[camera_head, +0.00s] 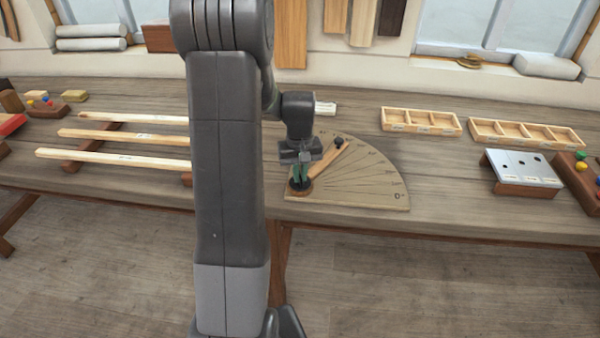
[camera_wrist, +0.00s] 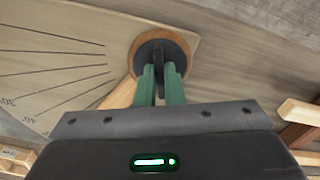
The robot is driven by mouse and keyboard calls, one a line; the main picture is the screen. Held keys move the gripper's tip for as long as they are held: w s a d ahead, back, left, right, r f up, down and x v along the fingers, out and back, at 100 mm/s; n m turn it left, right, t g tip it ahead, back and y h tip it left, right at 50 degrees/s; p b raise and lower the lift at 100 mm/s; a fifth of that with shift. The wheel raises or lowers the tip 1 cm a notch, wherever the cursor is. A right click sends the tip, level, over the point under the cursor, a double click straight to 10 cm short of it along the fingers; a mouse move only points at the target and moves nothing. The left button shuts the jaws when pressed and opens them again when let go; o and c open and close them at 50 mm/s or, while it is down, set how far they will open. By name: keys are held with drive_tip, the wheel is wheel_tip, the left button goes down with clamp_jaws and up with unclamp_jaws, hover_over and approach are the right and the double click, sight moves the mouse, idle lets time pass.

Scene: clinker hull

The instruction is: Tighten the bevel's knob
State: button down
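The bevel's wooden arm (camera_head: 325,160) lies across a fan-shaped board (camera_head: 365,185) marked with angle lines. A small dark peg stands at its far end. The bevel's knob (camera_wrist: 150,48) is a dark disc with an upright black bar, on a round wooden end at the board's corner. My gripper (camera_head: 300,180) points down over this knob. In the wrist view its green fingers (camera_wrist: 160,72) stand on either side of the bar, with little or no gap, and look shut on it. The wooden arm (camera_wrist: 118,95) runs down-left, partly hidden by my gripper.
Long wooden strips (camera_head: 115,160) lie on supports to the left. Two compartment trays (camera_head: 420,121) and a metal-topped block (camera_head: 522,170) stand to the right. The bench's front edge is close to the board.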

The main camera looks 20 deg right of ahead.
drive_tip(key=shift+m+b, duration=0.4)
drive_tip(key=shift+m, duration=1.7)
drive_tip(key=c, duration=1.5)
unclamp_jaws()
drive_tip(key=shift+c, duration=0.2)
drive_tip(key=shift+r, duration=0.15)
wheel_tip(320, 180, up, 14)
drive_tip(key=b, duration=0.1)
drive_tip(key=shift+f+b, duration=0.2)
drive_tip(key=shift+b, duration=0.1)
drive_tip(key=shift+f, duration=0.1)
